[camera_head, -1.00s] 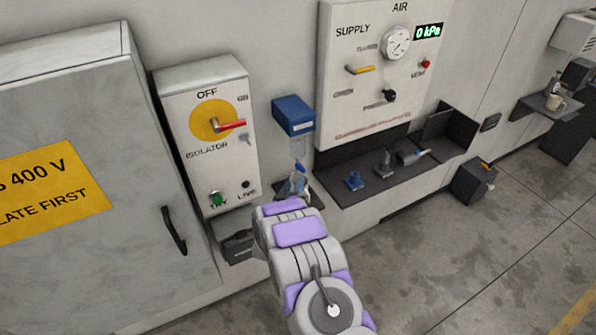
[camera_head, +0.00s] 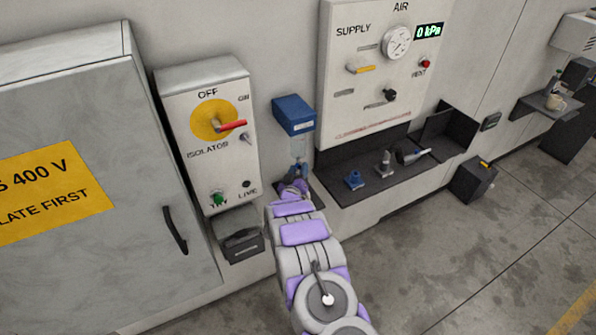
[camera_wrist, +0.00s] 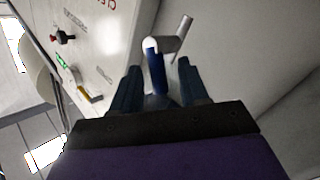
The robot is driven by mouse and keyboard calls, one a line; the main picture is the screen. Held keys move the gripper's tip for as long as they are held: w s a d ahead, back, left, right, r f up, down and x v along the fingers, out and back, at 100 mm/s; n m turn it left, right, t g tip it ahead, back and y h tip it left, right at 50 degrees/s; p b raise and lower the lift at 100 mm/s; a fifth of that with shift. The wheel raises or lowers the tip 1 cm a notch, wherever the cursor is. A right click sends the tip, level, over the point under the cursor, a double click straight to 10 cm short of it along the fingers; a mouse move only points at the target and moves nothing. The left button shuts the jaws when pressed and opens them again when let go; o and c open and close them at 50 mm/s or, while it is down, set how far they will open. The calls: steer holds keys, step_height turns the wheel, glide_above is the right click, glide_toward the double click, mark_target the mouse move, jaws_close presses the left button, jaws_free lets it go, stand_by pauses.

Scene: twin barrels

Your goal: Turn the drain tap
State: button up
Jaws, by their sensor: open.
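A blue filter head (camera_head: 293,114) with a clear bowl (camera_head: 298,148) below it is mounted on the wall. The drain tap is hard to make out in the head view, where my gripper (camera_head: 296,184) is just under the bowl and covers that area. In the wrist view a blue lever (camera_wrist: 152,68), which looks like the tap handle, stands beside a bent grey pipe (camera_wrist: 163,43). My gripper (camera_wrist: 158,66) is open there, with one dark blue finger on each side of the lever. I cannot tell whether either finger touches it.
An isolator box (camera_head: 208,140) with a red handle (camera_head: 230,125) is to the left, with a dark holder (camera_head: 240,238) below it. An air supply panel (camera_head: 370,75) reads 0 kPa. A dark shelf (camera_head: 345,187) with fittings is to the right. Open floor lies at the lower right.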

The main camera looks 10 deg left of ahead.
jaws_close()
stand_by(0.5)
steer(key=shift+w+d+r+m+g+y+b, duration=0.2)
steer(key=shift+d+m+g+y+b, duration=0.1)
steer(key=shift+m+g, duration=0.45)
steer(key=shift+w+d+r+m+g+y+b, duration=0.15)
steer(key=shift+d+r+m+g+y+b, duration=0.15)
steer(key=shift+m+g, duration=0.45)
steer(key=shift+w+d+r+m+g+y+b, duration=0.2)
steer(key=shift+m+g+y+b, duration=0.15)
steer(key=shift+m+g, duration=0.4)
jaws_free()
steer(key=shift+f, duration=0.1)
